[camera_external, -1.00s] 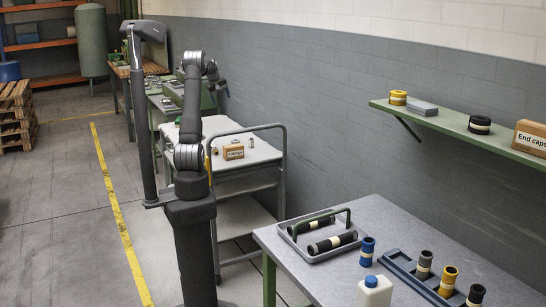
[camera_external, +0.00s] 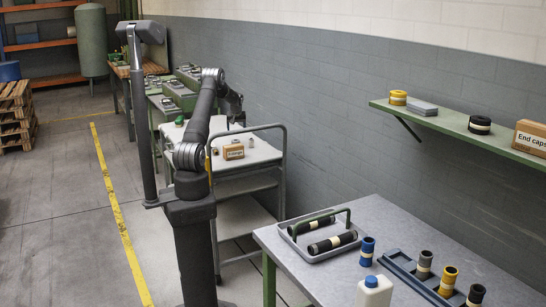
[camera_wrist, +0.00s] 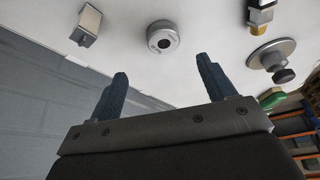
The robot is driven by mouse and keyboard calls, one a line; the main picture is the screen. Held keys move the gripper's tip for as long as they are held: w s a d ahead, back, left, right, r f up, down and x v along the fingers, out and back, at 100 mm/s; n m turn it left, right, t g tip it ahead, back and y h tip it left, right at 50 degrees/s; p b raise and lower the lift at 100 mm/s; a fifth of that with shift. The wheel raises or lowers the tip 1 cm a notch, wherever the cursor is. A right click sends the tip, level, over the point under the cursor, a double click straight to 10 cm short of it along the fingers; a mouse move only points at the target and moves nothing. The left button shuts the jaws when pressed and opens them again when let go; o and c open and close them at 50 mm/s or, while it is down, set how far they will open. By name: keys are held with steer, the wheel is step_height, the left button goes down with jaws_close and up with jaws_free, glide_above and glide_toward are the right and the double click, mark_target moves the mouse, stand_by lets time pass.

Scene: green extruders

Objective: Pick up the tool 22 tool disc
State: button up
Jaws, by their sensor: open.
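A round grey metal disc (camera_wrist: 163,38) with dark marks on its side, too small to read, stands on the white trolley top in the wrist view. It may be the tool 22 disc. My gripper (camera_wrist: 162,70) is open and empty, its two blue fingers apart. The disc appears beyond the gap between the fingertips, not touching them. In the external view my gripper (camera_external: 238,122) hangs over the trolley's far side, small and hard to make out against the small parts there.
In the wrist view a small grey block (camera_wrist: 87,25) lies left of the disc. A flanged metal part with a knob (camera_wrist: 272,56) and a green part (camera_wrist: 271,100) are at right.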

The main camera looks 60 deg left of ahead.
glide_above(236, 141)
steer(key=d, duration=0.2)
steer(key=f, duration=0.4)
steer(key=shift+s+a+f, duration=0.1)
steer(key=shift+a+f, duration=0.05)
steer(key=shift+a, duration=0.1)
steer(key=shift+s+x, duration=0.2)
steer(key=shift+x, duration=1.15)
steer(key=shift+s+x, duration=0.15)
steer(key=shift+x, duration=1.15)
steer(key=shift+w, duration=0.1)
steer(key=c, duration=1.3)
